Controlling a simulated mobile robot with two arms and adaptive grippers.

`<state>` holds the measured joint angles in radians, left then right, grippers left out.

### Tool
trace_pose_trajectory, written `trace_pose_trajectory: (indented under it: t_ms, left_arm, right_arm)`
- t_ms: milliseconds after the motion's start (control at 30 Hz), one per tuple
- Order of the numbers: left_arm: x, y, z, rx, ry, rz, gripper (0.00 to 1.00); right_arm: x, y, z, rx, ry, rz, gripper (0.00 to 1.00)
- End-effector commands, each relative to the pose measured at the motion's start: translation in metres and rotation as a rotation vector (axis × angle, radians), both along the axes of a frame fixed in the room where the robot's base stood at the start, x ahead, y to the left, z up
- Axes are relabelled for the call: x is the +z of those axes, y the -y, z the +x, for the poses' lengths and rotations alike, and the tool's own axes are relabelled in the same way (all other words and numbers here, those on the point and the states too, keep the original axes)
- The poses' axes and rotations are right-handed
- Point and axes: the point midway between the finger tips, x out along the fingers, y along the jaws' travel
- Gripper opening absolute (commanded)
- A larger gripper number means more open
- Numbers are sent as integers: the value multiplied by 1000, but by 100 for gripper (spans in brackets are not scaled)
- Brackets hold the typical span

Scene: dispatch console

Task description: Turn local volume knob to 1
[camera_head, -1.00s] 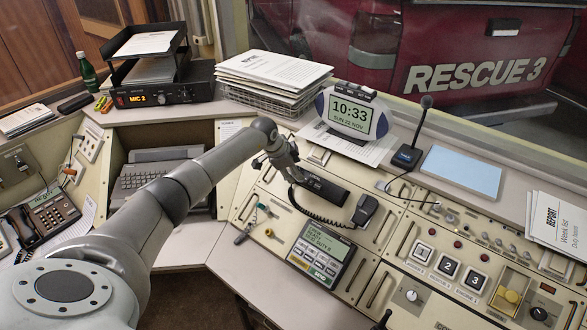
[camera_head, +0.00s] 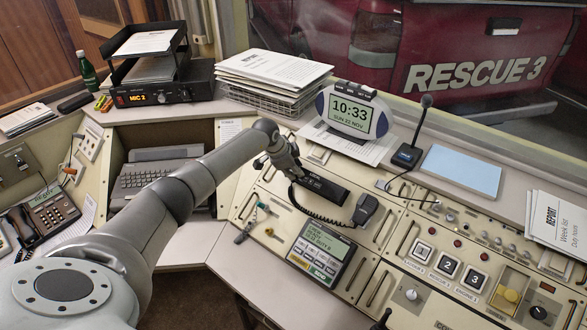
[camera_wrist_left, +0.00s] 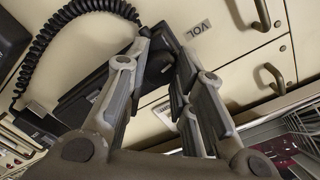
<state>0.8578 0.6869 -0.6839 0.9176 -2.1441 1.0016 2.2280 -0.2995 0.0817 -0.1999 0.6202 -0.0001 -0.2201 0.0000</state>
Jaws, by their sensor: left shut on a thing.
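My left gripper (camera_wrist_left: 163,50) reaches down to the sloped console panel in the left wrist view. In the head view my left gripper (camera_head: 291,172) is at the left end of a black radio unit (camera_head: 327,190), and the knob is hidden there. My right gripper is not in view.
A handset (camera_head: 365,209) with a coiled cord lies right of the radio unit. A keypad display (camera_head: 321,250) is below it. A clock (camera_head: 352,111), a paper stack (camera_head: 272,72) and a desk microphone (camera_head: 408,154) stand behind. Metal handles (camera_wrist_left: 262,15) stick out near the fingers.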

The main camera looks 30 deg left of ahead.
Motion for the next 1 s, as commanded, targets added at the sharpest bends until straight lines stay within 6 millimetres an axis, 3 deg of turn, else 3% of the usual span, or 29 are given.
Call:
trace_pose_trajectory:
  t_ms: [367, 1000]
  left_arm:
    - [0, 0, 0, -122, 6, 81, 0]
    - [-1, 1, 0, -572, 29, 371, 0]
  right_arm:
    - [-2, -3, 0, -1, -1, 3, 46]
    - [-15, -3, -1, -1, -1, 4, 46]
